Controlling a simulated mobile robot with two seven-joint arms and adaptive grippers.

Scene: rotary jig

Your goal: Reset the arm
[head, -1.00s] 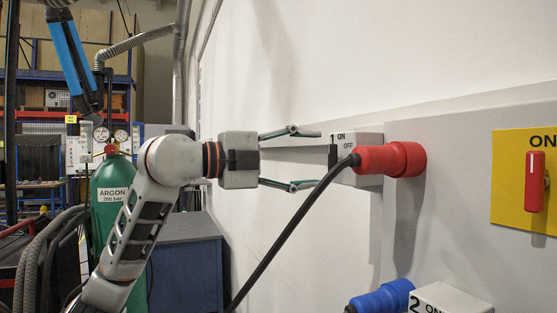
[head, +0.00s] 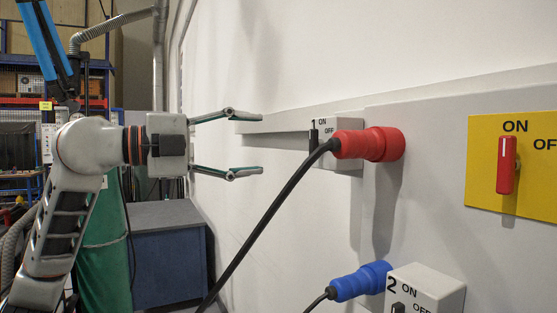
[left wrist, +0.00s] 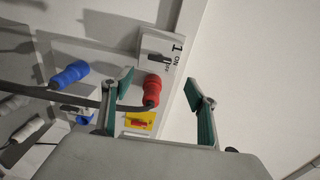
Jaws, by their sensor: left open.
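My left arm comes in from the left of the head view, along the pale wall. Its gripper (head: 260,142) is open and empty, with its two green-grey fingers apart. The fingertips point right, toward switch box 1 (head: 345,130) and the red plug (head: 368,145), with a clear gap before them. In the left wrist view the open fingers (left wrist: 163,88) frame nothing held. Box 1 (left wrist: 162,48) and the red plug (left wrist: 152,90) show beyond them. My right gripper is not in view.
A black cable (head: 265,235) runs from the red plug down to the left. A blue plug (head: 362,281) and switch box 2 (head: 435,285) sit lower. A yellow plate with a red switch (head: 507,165) is at right. A blue cabinet (head: 165,255) stands below the gripper.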

